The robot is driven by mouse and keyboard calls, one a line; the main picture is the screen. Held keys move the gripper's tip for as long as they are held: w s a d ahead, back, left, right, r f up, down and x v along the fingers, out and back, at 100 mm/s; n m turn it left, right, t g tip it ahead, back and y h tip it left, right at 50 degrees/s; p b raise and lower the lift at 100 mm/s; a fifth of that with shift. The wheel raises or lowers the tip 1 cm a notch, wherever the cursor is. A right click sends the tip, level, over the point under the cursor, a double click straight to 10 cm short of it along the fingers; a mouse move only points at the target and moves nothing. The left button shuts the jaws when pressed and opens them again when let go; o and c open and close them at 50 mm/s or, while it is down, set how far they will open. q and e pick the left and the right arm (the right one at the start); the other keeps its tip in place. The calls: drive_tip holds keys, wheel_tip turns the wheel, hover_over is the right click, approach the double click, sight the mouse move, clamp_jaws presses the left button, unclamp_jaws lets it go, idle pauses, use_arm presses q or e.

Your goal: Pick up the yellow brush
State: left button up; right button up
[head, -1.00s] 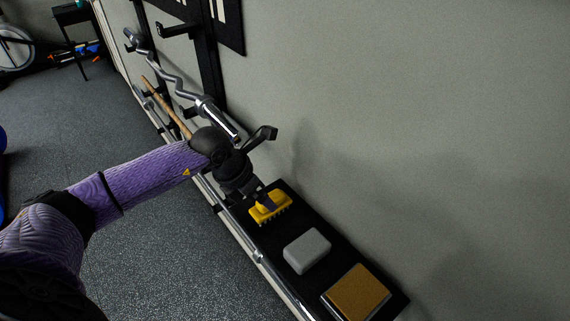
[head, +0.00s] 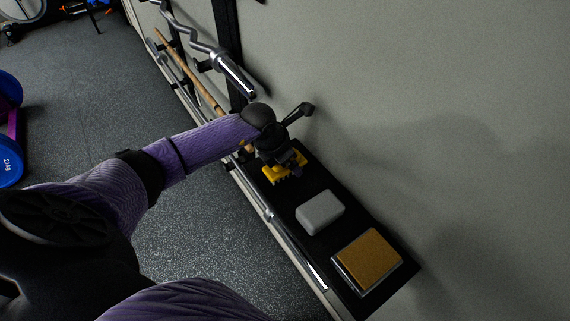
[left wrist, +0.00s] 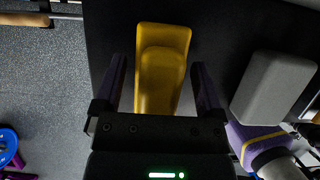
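The yellow brush (head: 284,170) lies on a black shelf (head: 379,221) against the wall, partly hidden by my left gripper (head: 292,162). In the left wrist view the brush (left wrist: 161,55) is long and yellow, with a raised middle part. My left gripper (left wrist: 157,66) is open there, one finger on each side of the brush. A gap of dark shelf shows between each finger and the brush. My right gripper is in neither view.
A grey block (head: 320,212) sits beside the brush on the shelf, and a tan-topped block (head: 368,260) is farther along. Blue weights (head: 8,165) are at the left.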

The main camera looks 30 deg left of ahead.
use_arm(q)
drive_tip(key=c, duration=1.1)
wheel_tip(320, 180, up, 7)
drive_tip(key=shift+s+a+f+p, duration=0.1)
drive_tip(key=shift+s+p, duration=0.05)
drive_tip(key=shift+p, duration=0.4)
drive_tip(key=s+a+p, duration=0.1)
drive_tip(key=s+a, duration=0.2)
drive_tip(key=s, duration=0.6)
drive_tip(key=s+a+p, duration=0.2)
drive_tip(key=s+a, duration=0.2)
drive_tip(key=s, duration=0.5)
drive_tip(key=shift+a, duration=0.2)
